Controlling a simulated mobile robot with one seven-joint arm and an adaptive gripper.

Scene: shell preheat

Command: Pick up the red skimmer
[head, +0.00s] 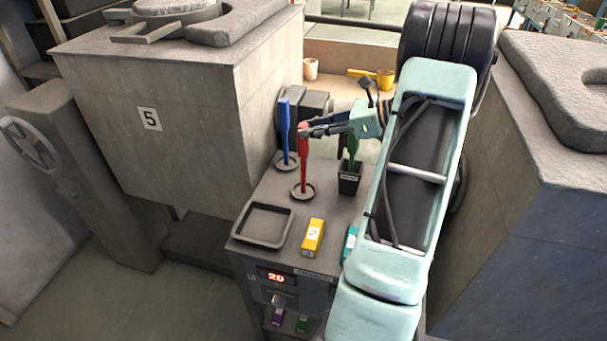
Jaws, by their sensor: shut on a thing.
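The red skimmer (304,172) stands upright with its lower end at a round dish (308,193) on the grey cabinet top. My gripper (305,131) reaches in from the right and is shut on the upper part of the red skimmer. The fingers hide part of the skimmer's top. My arm covers the right side of the cabinet top.
A blue skimmer (285,135) stands in its own dish just left, and a green one (352,150) stands at a dark box (349,185) on the right. An empty tray (241,225) and a yellow block (313,237) lie in front. Large grey blocks flank the cabinet.

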